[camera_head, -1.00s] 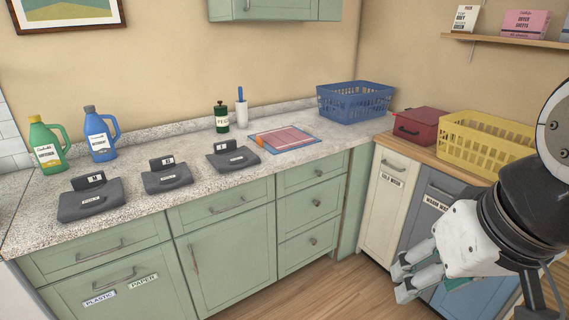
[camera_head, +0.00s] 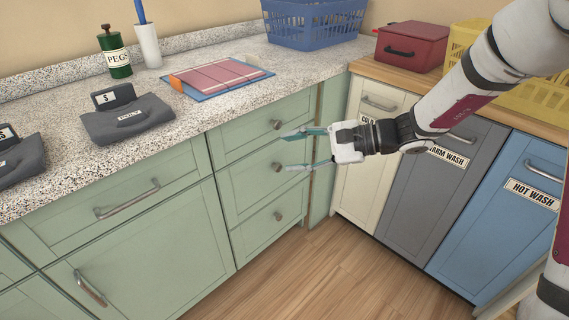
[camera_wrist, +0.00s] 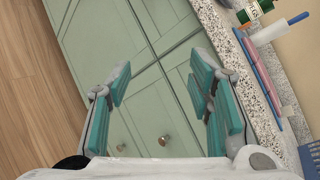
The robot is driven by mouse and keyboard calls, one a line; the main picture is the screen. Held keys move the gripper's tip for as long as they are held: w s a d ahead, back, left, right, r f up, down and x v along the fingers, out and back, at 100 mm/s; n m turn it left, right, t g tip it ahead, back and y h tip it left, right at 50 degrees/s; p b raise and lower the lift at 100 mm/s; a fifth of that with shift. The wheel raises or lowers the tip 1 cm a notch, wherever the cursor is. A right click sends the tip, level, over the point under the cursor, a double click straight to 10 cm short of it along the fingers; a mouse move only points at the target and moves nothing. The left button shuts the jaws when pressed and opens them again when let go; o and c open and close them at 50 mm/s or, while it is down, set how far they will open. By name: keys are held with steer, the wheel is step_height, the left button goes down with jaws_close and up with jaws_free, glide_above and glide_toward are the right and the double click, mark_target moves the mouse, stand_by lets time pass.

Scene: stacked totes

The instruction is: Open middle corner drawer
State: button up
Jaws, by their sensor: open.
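The middle corner drawer (camera_head: 246,186) is a pale green front in a stack of three beside the corner. It is shut flush, and its round metal knob (camera_head: 276,166) shows near the lower fingertip. My gripper (camera_head: 287,151) is open and empty, its two teal fingers pointing left at the drawer stack, one above the other. I cannot tell whether a finger touches the front. In the wrist view a knob (camera_wrist: 163,140), apparently the middle one, shows between the open fingers (camera_wrist: 160,82), and another knob (camera_wrist: 121,147) shows to its left.
The top drawer knob (camera_head: 276,124) is close to the upper finger. The bottom drawer (camera_head: 262,226) is shut. The speckled counter (camera_head: 205,117) overhangs above. Cream, grey and blue hampers (camera_head: 519,215) stand to the right, under my arm. The wooden floor (camera_head: 330,275) in front is clear.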

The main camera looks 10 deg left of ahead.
steer(key=w+f+m+t+y+b, duration=0.2)
steer(key=w+f+m+t+b, duration=0.35)
steer(key=w+f, duration=0.65)
steer(key=m+t+h+b, duration=0.2)
steer(key=m+t+b, duration=0.25)
steer(key=m, duration=0.35)
glide_toward(280, 169)
steer(key=shift+n, duration=0.25)
steer(key=b+x, duration=0.3)
steer(key=x, duration=0.7)
steer(key=shift+w+a+r, duration=0.1)
steer(key=shift+w+a, duration=0.05)
steer(key=shift+a, duration=0.15)
jaws_close()
